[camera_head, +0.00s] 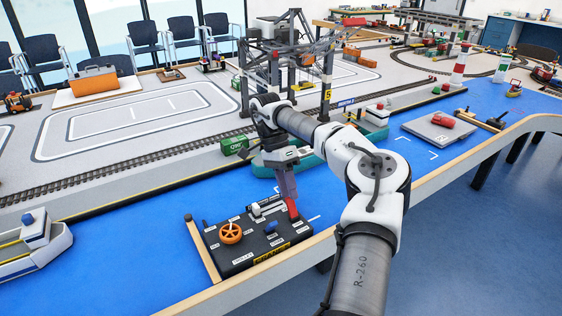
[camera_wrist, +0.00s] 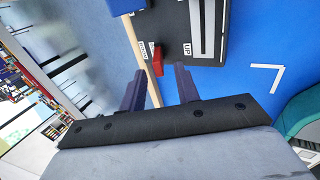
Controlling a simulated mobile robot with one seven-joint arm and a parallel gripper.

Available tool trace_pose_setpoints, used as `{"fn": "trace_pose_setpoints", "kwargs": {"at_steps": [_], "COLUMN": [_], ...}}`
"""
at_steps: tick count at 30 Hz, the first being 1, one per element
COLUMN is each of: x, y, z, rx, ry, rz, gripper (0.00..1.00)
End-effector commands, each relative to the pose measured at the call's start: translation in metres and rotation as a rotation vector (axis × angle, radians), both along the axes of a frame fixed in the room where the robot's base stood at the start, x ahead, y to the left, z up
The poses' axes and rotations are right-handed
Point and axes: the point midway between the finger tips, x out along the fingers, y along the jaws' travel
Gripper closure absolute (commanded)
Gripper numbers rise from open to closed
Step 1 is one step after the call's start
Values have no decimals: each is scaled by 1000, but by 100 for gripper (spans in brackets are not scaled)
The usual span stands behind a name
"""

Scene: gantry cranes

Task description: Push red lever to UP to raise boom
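The red lever (camera_head: 292,208) stands at the right end of a black control panel (camera_head: 240,262) on the blue surface. In the wrist view the red lever (camera_wrist: 157,61) is just beyond my fingertips, roughly between them and beside the DOWN label (camera_wrist: 143,50). The UP label (camera_wrist: 187,49) is farther right on the panel. My gripper (camera_head: 288,197) points down at the lever; in the wrist view my gripper (camera_wrist: 156,80) has its fingers apart with nothing between them. I cannot tell whether a finger touches the lever. The gantry crane (camera_head: 327,92) stands behind.
The panel also has an orange wheel (camera_head: 230,233), a blue knob (camera_head: 271,227) and a white lever (camera_head: 256,210). A wooden edge (camera_head: 203,250) runs along its left side. A green boat (camera_head: 262,171) and container (camera_head: 234,145) lie behind my gripper.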

Motion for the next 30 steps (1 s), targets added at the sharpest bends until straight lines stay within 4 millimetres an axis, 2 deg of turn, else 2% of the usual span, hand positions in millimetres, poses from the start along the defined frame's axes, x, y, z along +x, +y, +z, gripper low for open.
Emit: {"fn": "trace_pose_setpoints", "kwargs": {"at_steps": [1, 4, 9, 12, 18, 30], "x": [6, 15, 27, 31, 35, 36], "y": [5, 11, 20, 23, 25, 26], "z": [16, 37, 65, 73, 81, 81], "rx": [-2, -3, -1, -2, 0, 1], "ry": [-9, -8, -7, -2, -2, -2], "rz": [-1, -2, -1, -1, 0, 0], "gripper": [68, 68, 68, 68, 68, 68]}}
